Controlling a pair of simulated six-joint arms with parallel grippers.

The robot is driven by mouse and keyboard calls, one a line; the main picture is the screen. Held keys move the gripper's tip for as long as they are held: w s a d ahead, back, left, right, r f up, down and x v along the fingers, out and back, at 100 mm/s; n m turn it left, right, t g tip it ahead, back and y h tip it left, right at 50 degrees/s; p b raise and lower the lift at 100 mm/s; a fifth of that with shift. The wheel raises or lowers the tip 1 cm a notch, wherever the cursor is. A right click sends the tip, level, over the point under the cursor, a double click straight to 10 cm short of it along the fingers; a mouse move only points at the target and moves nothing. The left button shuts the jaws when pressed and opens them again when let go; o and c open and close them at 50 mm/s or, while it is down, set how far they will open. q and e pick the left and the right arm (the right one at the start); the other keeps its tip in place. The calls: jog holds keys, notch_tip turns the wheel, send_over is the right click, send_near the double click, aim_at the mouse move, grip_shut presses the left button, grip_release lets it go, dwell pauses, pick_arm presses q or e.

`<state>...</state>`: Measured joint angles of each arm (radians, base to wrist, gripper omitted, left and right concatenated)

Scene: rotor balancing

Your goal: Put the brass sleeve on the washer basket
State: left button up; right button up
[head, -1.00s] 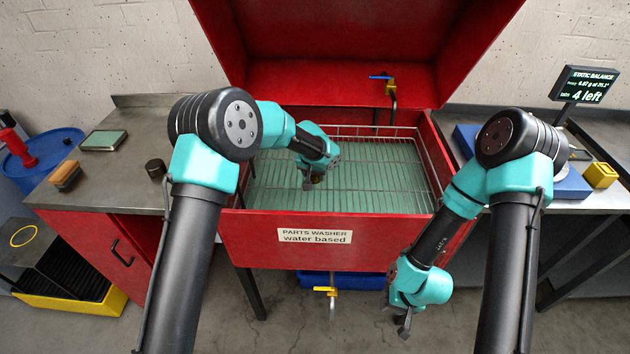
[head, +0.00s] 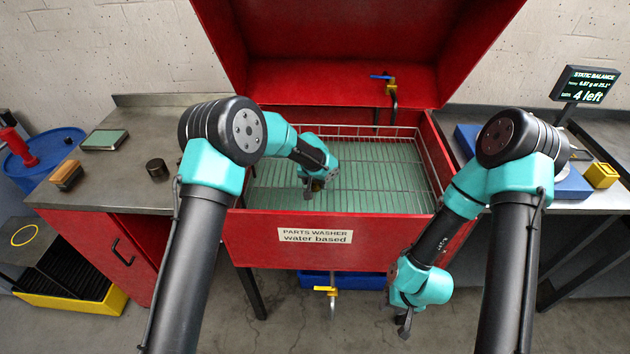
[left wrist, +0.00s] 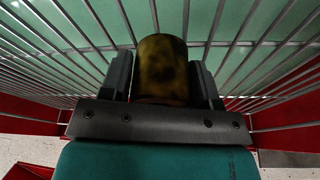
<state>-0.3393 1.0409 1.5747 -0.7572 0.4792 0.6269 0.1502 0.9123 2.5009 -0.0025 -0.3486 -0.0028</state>
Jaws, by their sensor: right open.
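The brass sleeve (left wrist: 163,68) is a dull, dark-stained yellow cylinder between the two fingers of my left gripper (left wrist: 163,85) in the left wrist view. The fingers sit against its sides. In the head view my left gripper (head: 312,188) points down over the left front part of the washer basket (head: 385,185), a wire rack inside the red parts washer. The sleeve shows there only as a small dark yellowish bit, and I cannot tell whether it touches the wires. My right gripper (head: 404,325) is open and empty, hanging low in front of the washer.
The red washer front wall (head: 255,235) and the raised lid (head: 330,40) bound the basket. A dark round part (head: 157,169) and a brush (head: 67,175) stand on the left bench. The basket's middle and right are clear.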

pick_arm(q)
jog(key=o, duration=0.3)
jog(key=shift+r, duration=0.15)
jog(key=v, duration=1.2)
